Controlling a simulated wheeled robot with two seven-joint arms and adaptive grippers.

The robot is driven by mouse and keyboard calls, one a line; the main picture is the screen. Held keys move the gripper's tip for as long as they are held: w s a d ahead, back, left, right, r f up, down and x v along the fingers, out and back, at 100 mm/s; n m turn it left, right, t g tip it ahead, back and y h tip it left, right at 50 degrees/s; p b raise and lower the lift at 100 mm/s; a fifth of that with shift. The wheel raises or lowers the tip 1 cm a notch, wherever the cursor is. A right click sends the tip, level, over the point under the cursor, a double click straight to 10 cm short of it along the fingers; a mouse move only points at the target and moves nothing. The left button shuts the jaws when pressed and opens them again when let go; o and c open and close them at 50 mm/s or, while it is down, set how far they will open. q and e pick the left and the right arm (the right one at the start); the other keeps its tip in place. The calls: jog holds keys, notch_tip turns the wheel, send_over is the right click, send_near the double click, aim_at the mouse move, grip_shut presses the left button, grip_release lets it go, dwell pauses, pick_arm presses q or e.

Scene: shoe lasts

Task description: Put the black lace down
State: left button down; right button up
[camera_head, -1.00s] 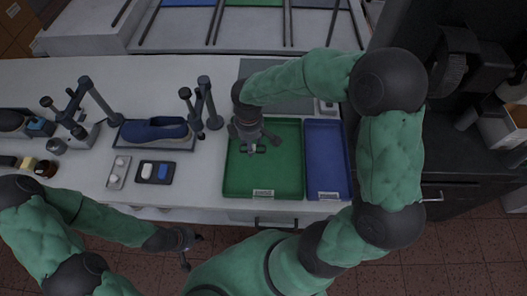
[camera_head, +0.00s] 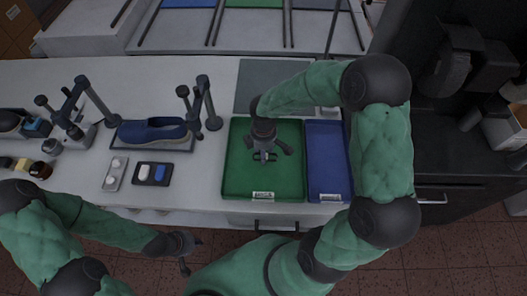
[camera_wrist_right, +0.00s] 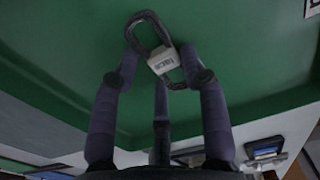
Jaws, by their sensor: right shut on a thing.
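The black lace (camera_head: 271,157) is a small looped bundle with a pale paper band; in the right wrist view the lace (camera_wrist_right: 149,17) shows clearly between the fingers. My right gripper (camera_head: 268,155) is shut on it, over the middle of the green tray (camera_head: 235,185). In the right wrist view the fingertips of the right gripper (camera_wrist_right: 160,67) hold the bundle at its band, with green tray floor behind. I cannot tell whether the lace touches the floor. My left gripper (camera_head: 191,256) is open and empty in front of the table's front edge.
A blue tray (camera_head: 327,160) adjoins the green tray on the right. A blue shoe (camera_head: 152,131) sits on a dark stand to the left, beside dark posts. A small dark tray (camera_head: 153,173) with a white and a blue piece lies nearer the front. A grey mat (camera_head: 262,88) lies behind.

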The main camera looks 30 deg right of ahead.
jog(key=shift+f, duration=0.15)
jog(key=o, duration=0.8)
jog(key=shift+r, duration=0.5)
notch_tip(320, 180, up, 11)
jog(key=p, duration=0.3)
jog(key=shift+r, duration=0.2)
